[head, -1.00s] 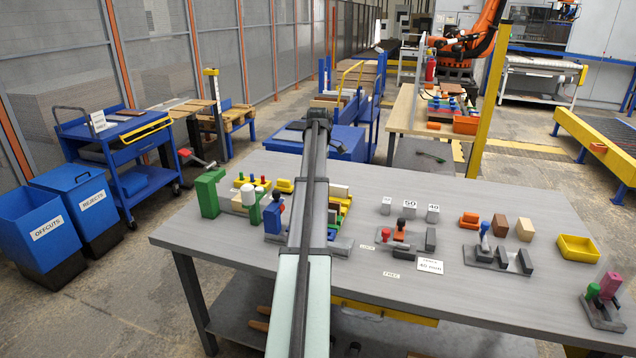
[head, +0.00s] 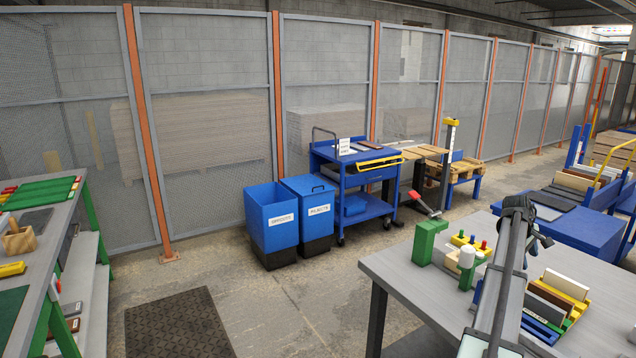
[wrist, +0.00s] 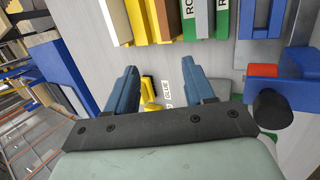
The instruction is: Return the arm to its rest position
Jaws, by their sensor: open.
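My gripper (wrist: 160,92) shows in the wrist view with its two blue-grey fingers apart and nothing between them. The same rack, with white, brown and yellow boards, shows right of the arm in the head view (head: 556,300).
A green block clamp (head: 428,243) and a yellow tray with red pegs (head: 468,243) stand left of the arm. Blue bins (head: 270,228) and a blue cart (head: 352,175) stand on the floor behind. A green-framed bench (head: 85,235) is at the far left. The floor between is open.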

